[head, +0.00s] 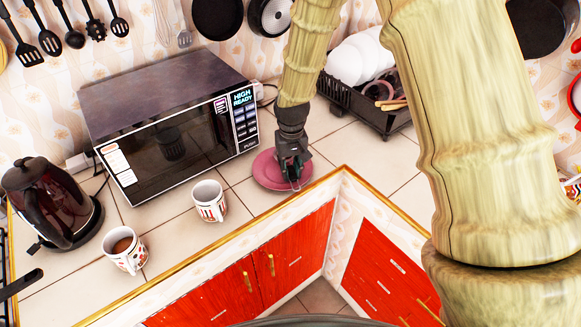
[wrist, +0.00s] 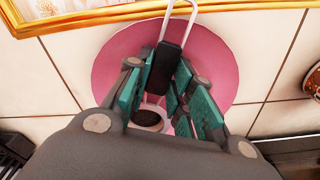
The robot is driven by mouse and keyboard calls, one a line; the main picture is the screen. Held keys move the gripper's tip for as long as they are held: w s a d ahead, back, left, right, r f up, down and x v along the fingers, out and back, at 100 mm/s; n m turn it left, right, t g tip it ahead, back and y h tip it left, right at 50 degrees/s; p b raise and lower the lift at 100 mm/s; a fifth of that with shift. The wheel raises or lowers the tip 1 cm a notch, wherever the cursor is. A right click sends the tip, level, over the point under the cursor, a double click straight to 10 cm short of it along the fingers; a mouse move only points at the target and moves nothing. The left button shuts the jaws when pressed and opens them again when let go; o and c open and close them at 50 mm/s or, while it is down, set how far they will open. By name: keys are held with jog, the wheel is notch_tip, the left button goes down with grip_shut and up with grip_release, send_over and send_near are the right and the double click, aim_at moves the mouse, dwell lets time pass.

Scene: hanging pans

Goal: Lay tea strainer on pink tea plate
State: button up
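The pink tea plate (head: 268,172) lies on the tiled counter to the right of the microwave, and it fills the middle of the wrist view (wrist: 225,65). My gripper (head: 293,172) is low over the plate, pointing down. In the wrist view its teal-padded fingers (wrist: 165,78) are closed on both sides of the tea strainer's black handle (wrist: 167,60). The strainer's wire loop points toward the counter's front edge, and its round bowl shows below, between the fingers. I cannot tell whether the strainer touches the plate.
A microwave (head: 165,120) stands left of the plate. A white patterned mug (head: 209,201), another mug with brown drink (head: 124,249) and a kettle (head: 50,203) stand further left. A black dish rack (head: 365,108) is behind right. The counter's gold edge (head: 310,188) is close in front.

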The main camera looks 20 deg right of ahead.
aim_at(291, 172)
jog(key=shift+o, duration=1.2)
jog(key=shift+r, duration=0.1)
notch_tip(291, 172, up, 12)
jog(key=b, duration=0.3)
jog(key=shift+s+r, duration=0.2)
jog(key=shift+s, duration=0.05)
dwell(2.2)
